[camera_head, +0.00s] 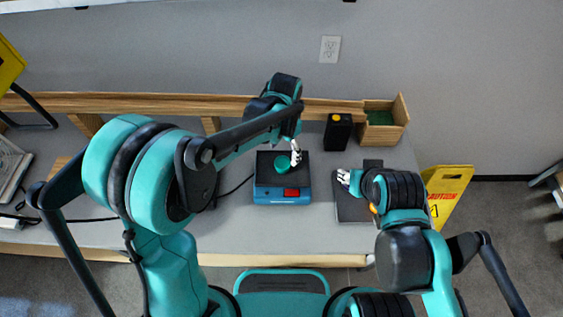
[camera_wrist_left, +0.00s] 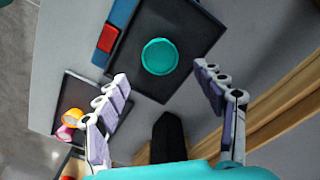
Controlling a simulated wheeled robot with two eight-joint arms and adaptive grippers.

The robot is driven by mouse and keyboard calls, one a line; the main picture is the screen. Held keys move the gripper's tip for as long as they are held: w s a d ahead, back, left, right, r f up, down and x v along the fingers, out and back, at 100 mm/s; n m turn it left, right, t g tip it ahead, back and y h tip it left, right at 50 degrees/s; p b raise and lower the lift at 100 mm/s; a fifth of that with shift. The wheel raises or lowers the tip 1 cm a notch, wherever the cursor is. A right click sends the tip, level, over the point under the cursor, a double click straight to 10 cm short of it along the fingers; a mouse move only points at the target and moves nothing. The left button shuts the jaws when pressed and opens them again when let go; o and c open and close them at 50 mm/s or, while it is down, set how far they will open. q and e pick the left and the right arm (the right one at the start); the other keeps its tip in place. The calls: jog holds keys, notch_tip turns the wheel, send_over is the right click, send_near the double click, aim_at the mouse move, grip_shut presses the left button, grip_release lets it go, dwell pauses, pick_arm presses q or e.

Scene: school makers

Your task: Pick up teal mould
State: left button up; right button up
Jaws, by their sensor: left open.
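The teal mould (camera_head: 283,163) is a small round cup. It sits on the black top of a blue device (camera_head: 283,199) with a red switch. In the left wrist view the mould (camera_wrist_left: 159,57) lies ahead, between the lines of the two fingers. My left gripper (camera_head: 296,153) is open and empty, just right of and above the mould in the head view; the left wrist view shows its fingers spread wide (camera_wrist_left: 161,75). My right gripper (camera_head: 343,178) is over a dark flat pad (camera_head: 350,210), away from the mould; its finger opening is too small to judge.
A black box (camera_head: 337,133) with an orange top stands behind the device. A wooden bin (camera_head: 382,125) is at the back right. A wooden rail (camera_head: 230,104) runs along the back. An orange and a pink round thing (camera_wrist_left: 70,116) show in the left wrist view.

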aim_at(282, 163)
pick_arm(q)
jog(key=f, duration=0.2)
jog(key=f+b, duration=0.1)
jog(key=f, duration=0.1)
jog(key=f+b, duration=0.1)
jog(key=f, duration=0.2)
jog(key=shift+s+a, duration=0.1)
jog(key=shift+a, duration=0.15)
jog(key=c, duration=1.4)
